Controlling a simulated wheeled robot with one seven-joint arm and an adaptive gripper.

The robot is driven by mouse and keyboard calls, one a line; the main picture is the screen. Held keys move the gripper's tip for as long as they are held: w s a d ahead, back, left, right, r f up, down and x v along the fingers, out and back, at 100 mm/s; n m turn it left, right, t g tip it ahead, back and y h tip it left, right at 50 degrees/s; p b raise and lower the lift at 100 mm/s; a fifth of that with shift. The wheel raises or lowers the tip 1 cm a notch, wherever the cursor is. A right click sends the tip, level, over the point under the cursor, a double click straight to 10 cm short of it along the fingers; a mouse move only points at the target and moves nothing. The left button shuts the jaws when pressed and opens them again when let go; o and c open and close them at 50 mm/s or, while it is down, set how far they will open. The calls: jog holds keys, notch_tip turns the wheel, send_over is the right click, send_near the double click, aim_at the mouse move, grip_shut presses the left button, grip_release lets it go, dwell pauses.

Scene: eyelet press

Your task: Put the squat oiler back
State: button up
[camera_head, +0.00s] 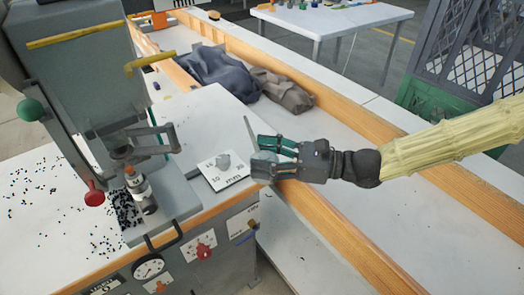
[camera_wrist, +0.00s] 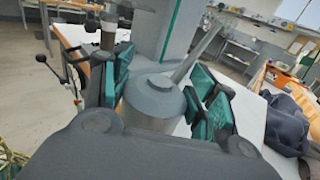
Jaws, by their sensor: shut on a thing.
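The squat oiler is a grey round can with a thin slanted spout. It sits between the green-padded fingers of my gripper (camera_wrist: 160,98), and its grey body (camera_wrist: 153,97) fills the middle of the wrist view. In the head view my gripper (camera_head: 267,156) is shut on the oiler (camera_head: 263,167) at the bench's right edge, with the spout pointing up. The fingers hide part of the can. A white card (camera_head: 236,178) with a grey shape and "mm" print lies on the bench just left of the oiler. I cannot tell whether the oiler touches the bench.
The eyelet press (camera_head: 90,80) stands at left, with a red knob (camera_head: 94,198) and a green knob (camera_head: 29,110). Black eyelets lie scattered around it. A wood-edged trough (camera_head: 325,140) runs along the right, with dark cloth (camera_head: 217,75) in it. A white table (camera_head: 335,18) stands behind.

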jog(key=w, duration=0.5)
jog(key=w+f+p, duration=0.1)
jog(key=w, duration=0.4)
jog(key=w+p, duration=0.1)
jog(key=w, duration=0.4)
jog(key=shift+w+a+f, duration=0.15)
jog(key=shift+w+a, duration=0.1)
jog(key=shift+w+f, duration=0.15)
jog(key=shift+f, duration=0.1)
jog(key=shift+f+p, duration=0.45)
jog(key=shift+f, duration=1.1)
jog(key=shift+f, duration=0.1)
jog(key=o, duration=1)
jog(key=shift+o, duration=0.6)
jog(key=s+d+b, duration=0.1)
jog(key=s+d, duration=0.1)
jog(key=d, duration=0.9)
jog(key=shift+d, duration=0.4)
